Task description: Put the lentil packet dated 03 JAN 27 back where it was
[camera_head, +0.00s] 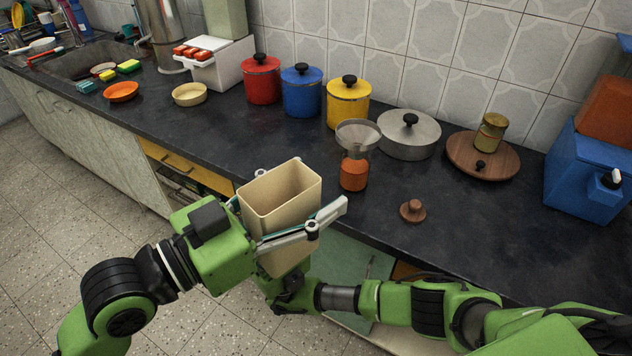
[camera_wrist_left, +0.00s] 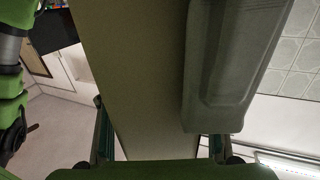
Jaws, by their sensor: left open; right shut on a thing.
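No lentil packet can be made out, and no 03 JAN 27 date is readable. A tall beige open-topped container (camera_head: 285,195) is at the counter's front edge, and its inside looks empty where it shows. My left gripper (camera_head: 316,186) is open, with its fingers on either side of the container. In the left wrist view the container's beige wall (camera_wrist_left: 130,70) runs up between the fingers, with a grey shape (camera_wrist_left: 230,60) close beside it. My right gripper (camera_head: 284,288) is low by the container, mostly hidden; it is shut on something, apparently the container.
A funnel (camera_head: 358,135) sits on an orange-filled jar (camera_head: 353,175). A wooden lid (camera_head: 412,211) lies nearby. Red (camera_head: 262,82), blue (camera_head: 301,95) and yellow (camera_head: 348,104) canisters and a steel pot (camera_head: 409,138) stand behind. A blue box (camera_head: 585,180) is at right. The counter's right front is clear.

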